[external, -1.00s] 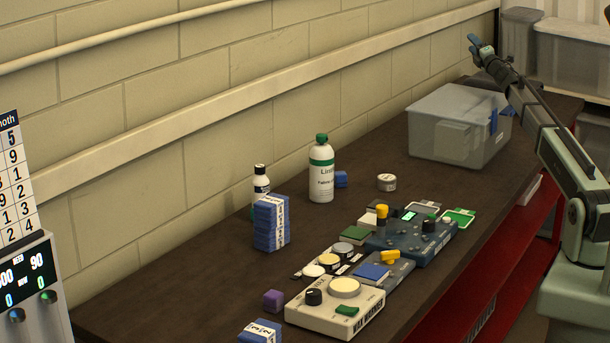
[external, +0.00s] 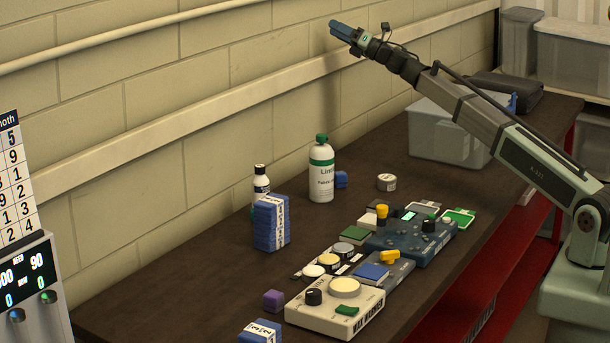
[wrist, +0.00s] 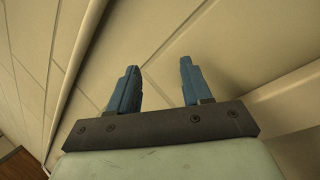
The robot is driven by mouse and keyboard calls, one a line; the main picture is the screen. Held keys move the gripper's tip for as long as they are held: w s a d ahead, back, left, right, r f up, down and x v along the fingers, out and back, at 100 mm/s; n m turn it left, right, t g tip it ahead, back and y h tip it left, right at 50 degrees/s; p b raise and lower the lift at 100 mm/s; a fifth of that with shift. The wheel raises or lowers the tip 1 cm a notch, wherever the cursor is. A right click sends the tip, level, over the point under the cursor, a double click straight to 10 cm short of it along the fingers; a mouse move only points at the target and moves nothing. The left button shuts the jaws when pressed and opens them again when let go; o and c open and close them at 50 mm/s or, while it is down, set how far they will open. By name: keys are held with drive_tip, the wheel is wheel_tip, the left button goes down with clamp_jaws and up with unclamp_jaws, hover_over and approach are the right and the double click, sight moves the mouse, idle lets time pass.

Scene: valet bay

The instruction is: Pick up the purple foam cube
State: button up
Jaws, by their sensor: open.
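The purple foam cube (external: 273,300) sits on the dark bench near its front left, just left of the cream wax warmer. My gripper (external: 336,27) is high above the bench in front of the wall, far above and to the right of the cube. In the wrist view my gripper (wrist: 160,88) shows two blue fingers spread apart with nothing between them. The cube does not show in the wrist view, which faces the wall.
The wax warmer (external: 335,307) stands beside the cube, with a blue banded stack (external: 260,331) in front. A taller blue stack (external: 271,223), a white bottle (external: 321,172) and control boxes (external: 412,240) stand farther back. A grey bin (external: 440,140) is at the far end. Bench left of the cube is clear.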

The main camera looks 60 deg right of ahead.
drive_tip(key=s+a+r+n+g+y, duration=0.1)
drive_tip(key=a+r+n+g+y, duration=0.2)
drive_tip(key=a, duration=1.4)
drive_tip(key=s+a+r+n+y, duration=0.25)
drive_tip(key=a+y, duration=0.25)
drive_tip(key=a, duration=1.2)
drive_tip(key=s+a+r+n+g+y, duration=0.1)
drive_tip(key=a+r+n+g+y, duration=0.2)
drive_tip(key=a, duration=1.4)
drive_tip(key=w+a+f+m+t+h, duration=0.45)
drive_tip(key=m+h, duration=0.45)
drive_tip(key=m, duration=0.4)
drive_tip(key=m+g+h, duration=0.6)
drive_tip(key=m+g, duration=0.3)
drive_tip(key=g, duration=1.2)
hover_over(273, 294)
wheel_tip(273, 294, down, 29)
drive_tip(key=shift+n, duration=0.25)
drive_tip(key=f, duration=0.6)
drive_tip(key=shift+s+d+f, duration=0.2)
drive_tip(key=shift+d+f, duration=0.05)
drive_tip(key=shift+f, duration=0.15)
drive_tip(key=shift+w+a+f, duration=0.1)
drive_tip(key=shift+f, duration=1.45)
drive_tip(key=shift+w+a+f, duration=0.1)
drive_tip(key=shift+f, duration=1.45)
